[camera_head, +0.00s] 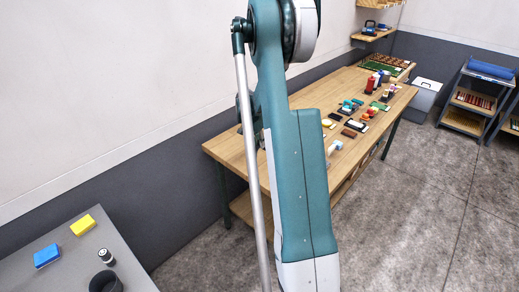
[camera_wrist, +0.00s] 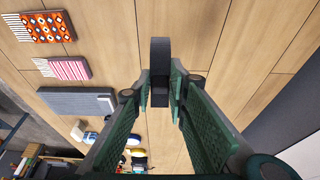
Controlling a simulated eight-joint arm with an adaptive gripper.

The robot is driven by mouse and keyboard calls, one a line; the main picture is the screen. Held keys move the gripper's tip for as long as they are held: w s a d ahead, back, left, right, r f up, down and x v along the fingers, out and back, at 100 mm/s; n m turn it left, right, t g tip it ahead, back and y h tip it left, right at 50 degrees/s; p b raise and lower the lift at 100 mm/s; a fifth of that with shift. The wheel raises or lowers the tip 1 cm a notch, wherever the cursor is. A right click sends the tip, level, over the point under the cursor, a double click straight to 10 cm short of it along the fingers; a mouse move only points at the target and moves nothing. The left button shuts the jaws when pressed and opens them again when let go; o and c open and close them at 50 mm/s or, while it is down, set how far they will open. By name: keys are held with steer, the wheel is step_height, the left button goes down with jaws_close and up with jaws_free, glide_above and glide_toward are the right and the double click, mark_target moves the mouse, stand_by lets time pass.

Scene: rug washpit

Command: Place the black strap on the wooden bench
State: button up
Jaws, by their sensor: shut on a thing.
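A black strap (camera_wrist: 160,52), seen as a narrow dark upright band, is between the fingertips of my gripper (camera_wrist: 161,86) in the wrist view. My gripper is shut on it. The wooden bench (camera_wrist: 215,35) fills most of the wrist view behind the strap; whether the strap touches its top I cannot tell. In the head view the wooden bench (camera_head: 222,147) runs along the wall, and my arm covers part of its near end. My gripper and the held strap are hidden there.
Patterned rug samples (camera_wrist: 48,27) and a grey slab (camera_wrist: 76,101) lie left in the wrist view. Bottles and small blocks crowd the bench's far half. A grey table (camera_head: 75,262) at lower left holds a yellow sponge (camera_head: 83,225) and a blue sponge (camera_head: 47,256).

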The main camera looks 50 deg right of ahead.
mark_target(255, 151)
steer(key=shift+f, duration=1.85)
steer(key=shift+f, duration=0.1)
steer(key=o, duration=0.8)
steer(key=shift+c, duration=0.2)
steer(key=v, duration=1.2)
